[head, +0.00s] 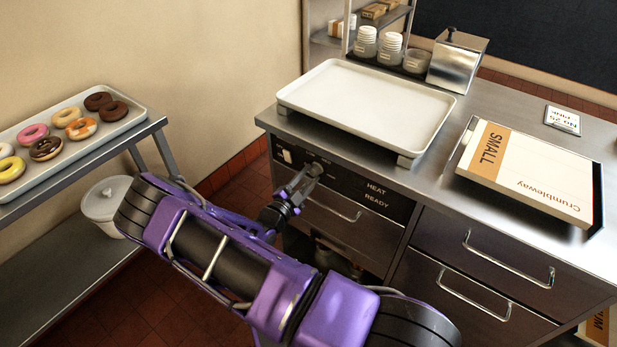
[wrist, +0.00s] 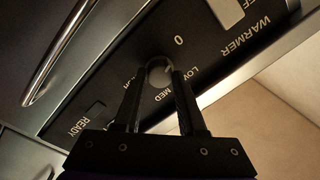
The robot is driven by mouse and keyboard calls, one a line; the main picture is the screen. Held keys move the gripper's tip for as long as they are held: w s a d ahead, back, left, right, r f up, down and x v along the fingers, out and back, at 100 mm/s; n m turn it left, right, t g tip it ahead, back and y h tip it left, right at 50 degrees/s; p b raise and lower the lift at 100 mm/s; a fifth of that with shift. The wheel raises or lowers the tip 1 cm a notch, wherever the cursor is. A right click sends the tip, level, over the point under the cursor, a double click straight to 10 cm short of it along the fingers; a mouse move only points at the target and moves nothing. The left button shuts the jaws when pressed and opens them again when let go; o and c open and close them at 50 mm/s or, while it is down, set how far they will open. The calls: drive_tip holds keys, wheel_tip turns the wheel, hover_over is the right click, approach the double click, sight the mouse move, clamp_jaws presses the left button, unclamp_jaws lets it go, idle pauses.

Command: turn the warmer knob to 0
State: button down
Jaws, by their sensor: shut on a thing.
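The warmer knob (wrist: 159,68) is a small round knob on the black control panel (wrist: 215,65) of the counter front. In the wrist view the two dark fingers of my gripper (wrist: 158,78) sit on either side of it and are shut on it. The printed marks 0, LOW and MED show around the knob; another mark is partly hidden behind a finger. Which mark the knob points to cannot be told. In the head view my gripper (head: 308,178) reaches the panel (head: 345,185) and hides most of the knob (head: 316,169).
A white switch (wrist: 228,10) is beside the WARMER label. Drawer handles (head: 335,208) stick out below the panel. A white tray (head: 365,98) and a Crumbleway box (head: 535,185) are on the counter. A donut tray (head: 135,108) is on the left rack.

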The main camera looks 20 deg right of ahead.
drive_tip(key=shift+c, duration=2.4)
unclamp_jaws()
drive_tip(key=r+v, duration=0.1)
drive_tip(key=v, duration=1.6)
drive_tip(key=shift+a+f+b, duration=0.25)
drive_tip(key=shift+f+b, duration=0.1)
drive_tip(key=shift+f, duration=0.15)
drive_tip(key=shift+s, duration=0.1)
